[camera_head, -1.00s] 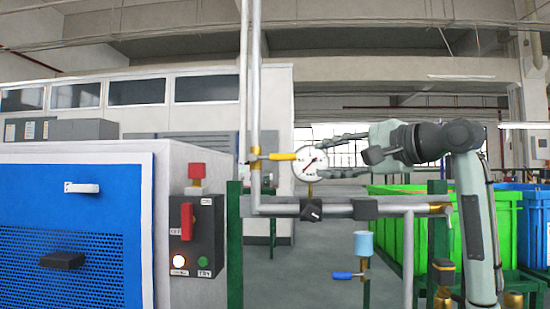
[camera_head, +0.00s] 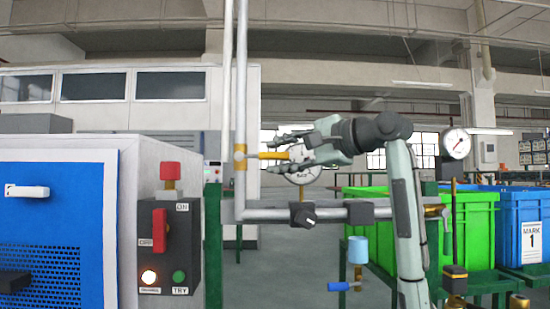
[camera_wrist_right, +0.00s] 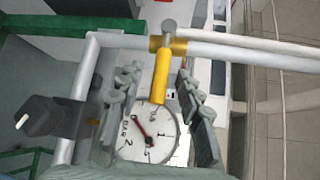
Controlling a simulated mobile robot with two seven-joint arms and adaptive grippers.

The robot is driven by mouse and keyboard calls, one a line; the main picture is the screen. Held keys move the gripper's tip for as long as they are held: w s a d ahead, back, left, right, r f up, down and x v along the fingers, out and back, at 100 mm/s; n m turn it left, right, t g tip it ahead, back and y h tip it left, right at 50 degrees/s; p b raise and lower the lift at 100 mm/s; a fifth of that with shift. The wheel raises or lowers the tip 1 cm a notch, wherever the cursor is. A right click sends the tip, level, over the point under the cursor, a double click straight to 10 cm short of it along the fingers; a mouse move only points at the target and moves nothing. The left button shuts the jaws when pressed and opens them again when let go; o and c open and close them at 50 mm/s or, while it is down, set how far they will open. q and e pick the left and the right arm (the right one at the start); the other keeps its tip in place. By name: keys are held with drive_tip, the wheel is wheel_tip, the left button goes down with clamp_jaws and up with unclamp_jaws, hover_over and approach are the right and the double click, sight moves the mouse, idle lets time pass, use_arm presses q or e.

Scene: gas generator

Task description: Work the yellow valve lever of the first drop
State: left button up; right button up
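The yellow valve lever (camera_head: 273,155) sticks out to the right from a brass valve (camera_head: 240,157) on the upright grey pipe in the head view. My right gripper (camera_head: 268,156) reaches in from the right with its fingers apart, one above and one below the lever's outer end. In the right wrist view the lever (camera_wrist_right: 161,78) lies between the two open fingers (camera_wrist_right: 158,72), with a gap on each side. The gripper partly covers a round gauge (camera_head: 303,178) behind it; its dial shows in the wrist view (camera_wrist_right: 152,140). My left gripper is out of view.
A horizontal pipe (camera_head: 265,214) with a black knob (camera_head: 302,215) runs below my gripper. A blue-handled valve (camera_head: 340,286) hangs lower. A control box (camera_head: 168,247) and blue-fronted cabinet (camera_head: 60,220) stand left. A green crate (camera_head: 468,228) and second gauge (camera_head: 457,143) are at right.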

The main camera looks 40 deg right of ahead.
drive_tip(key=shift+w+a+f, duration=0.1)
drive_tip(key=shift+w+a, duration=0.05)
drive_tip(key=shift+w, duration=0.45)
clamp_jaws()
